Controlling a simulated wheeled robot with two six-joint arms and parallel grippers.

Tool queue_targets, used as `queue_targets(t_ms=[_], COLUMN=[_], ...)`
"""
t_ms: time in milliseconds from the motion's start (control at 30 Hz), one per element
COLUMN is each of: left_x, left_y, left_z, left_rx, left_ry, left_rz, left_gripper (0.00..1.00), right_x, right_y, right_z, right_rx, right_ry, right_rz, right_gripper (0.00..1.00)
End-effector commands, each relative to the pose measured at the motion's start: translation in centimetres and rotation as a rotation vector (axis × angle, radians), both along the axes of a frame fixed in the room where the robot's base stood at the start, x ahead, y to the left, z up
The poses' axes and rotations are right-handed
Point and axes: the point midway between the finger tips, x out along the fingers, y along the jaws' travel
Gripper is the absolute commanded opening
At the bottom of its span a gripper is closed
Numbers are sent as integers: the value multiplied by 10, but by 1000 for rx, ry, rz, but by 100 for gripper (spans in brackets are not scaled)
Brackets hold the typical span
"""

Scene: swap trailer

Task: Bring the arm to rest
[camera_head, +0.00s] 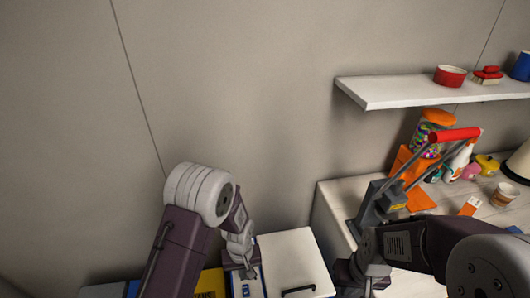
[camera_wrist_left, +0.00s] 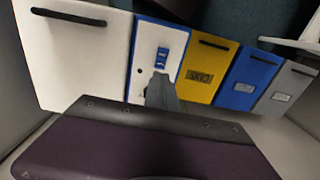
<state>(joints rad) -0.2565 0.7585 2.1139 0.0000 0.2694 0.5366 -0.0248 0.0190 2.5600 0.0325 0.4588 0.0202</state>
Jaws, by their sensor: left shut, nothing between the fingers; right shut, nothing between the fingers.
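My left arm comes in from the lower left. Its gripper (camera_head: 246,274) points down over the white front with a blue panel. In the left wrist view my left gripper (camera_wrist_left: 163,92) is shut with nothing between the fingers, in front of that white front (camera_wrist_left: 146,68); whether it touches cannot be told. My right arm comes in from the lower right. Its gripper (camera_head: 352,284) is shut and empty at the bottom edge, beside the counter corner, partly cut off by the frame.
A white front with a black handle (camera_head: 292,262), a yellow one (camera_wrist_left: 208,70) and a blue one (camera_wrist_left: 247,80) stand in a row. A lever press with a red handle (camera_head: 455,135), a candy jar (camera_head: 428,128) and bottles crowd the counter (camera_head: 335,200). A shelf (camera_head: 400,92) juts out above.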

Motion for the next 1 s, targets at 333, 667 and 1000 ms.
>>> queue_targets(t_ms=[333,667,1000], left_x=[18,-84,-84], left_y=[53,72,72], left_z=[125,140,141], left_rx=[-36,-5,-3], left_ry=[-236,-105,-104], left_rz=[107,-223,-259], left_gripper=[0,0,0], right_x=[0,0,0], right_y=[0,0,0], right_z=[0,0,0], right_rx=[0,0,0], right_ry=[0,0,0], right_rz=[0,0,0], right_gripper=[0,0,0])
